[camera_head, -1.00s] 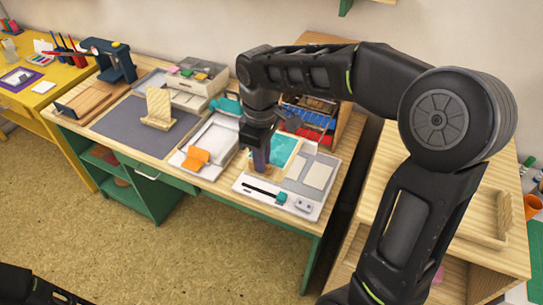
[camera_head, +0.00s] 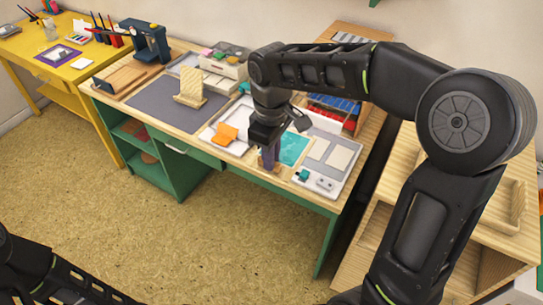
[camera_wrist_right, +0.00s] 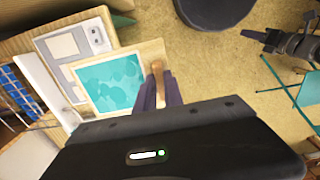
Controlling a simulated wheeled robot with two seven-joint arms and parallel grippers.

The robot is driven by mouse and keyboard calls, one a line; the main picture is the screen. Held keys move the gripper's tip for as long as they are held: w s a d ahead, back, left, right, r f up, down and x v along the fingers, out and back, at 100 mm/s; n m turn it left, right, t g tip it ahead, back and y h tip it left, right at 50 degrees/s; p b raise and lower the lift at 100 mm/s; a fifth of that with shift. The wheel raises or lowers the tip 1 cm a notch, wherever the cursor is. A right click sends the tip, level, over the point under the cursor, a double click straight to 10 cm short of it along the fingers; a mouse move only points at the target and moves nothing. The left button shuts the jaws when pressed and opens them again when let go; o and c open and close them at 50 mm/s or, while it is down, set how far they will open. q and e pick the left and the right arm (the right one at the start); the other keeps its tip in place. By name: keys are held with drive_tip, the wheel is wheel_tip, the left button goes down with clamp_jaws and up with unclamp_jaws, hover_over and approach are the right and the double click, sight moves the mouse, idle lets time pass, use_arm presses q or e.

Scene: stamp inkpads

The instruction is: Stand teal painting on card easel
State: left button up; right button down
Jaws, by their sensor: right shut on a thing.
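The teal painting (camera_head: 292,148) has a pale border and lies flat at the front right of the desk; it also shows in the right wrist view (camera_wrist_right: 108,82). My right gripper (camera_head: 268,158) points down at its near-left edge. In the right wrist view, its purple-grey fingers are shut on a small wooden piece (camera_wrist_right: 157,78) at the painting's edge, seemingly its grip. A wooden easel (camera_head: 189,88) stands upright and empty on the grey mat. My left arm (camera_head: 45,270) shows at lower left; a dark part, likely its gripper (camera_wrist_right: 270,42), is small in the wrist view.
A white tray with an orange item (camera_head: 228,133) lies between mat and painting. A grey-white tray (camera_head: 335,160) lies right of the painting. Boxes (camera_head: 222,68) and a blue-and-red rack (camera_head: 335,105) stand behind. Another wooden stand (camera_head: 512,210) is on the right-hand unit. The grey mat has free room.

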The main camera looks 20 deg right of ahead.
drive_tip(key=shift+f, duration=0.1)
drive_tip(key=w+a+f+m+b, duration=0.1)
drive_tip(key=f+m, duration=0.2)
drive_tip(key=f, duration=0.8)
drive_tip(key=w+a+f+m, duration=0.2)
drive_tip(key=f+m, duration=0.2)
drive_tip(key=f, duration=0.7)
drive_tip(key=shift+f+b, duration=0.35)
drive_tip(key=shift+b, duration=0.05)
drive_tip(key=shift+w, duration=0.15)
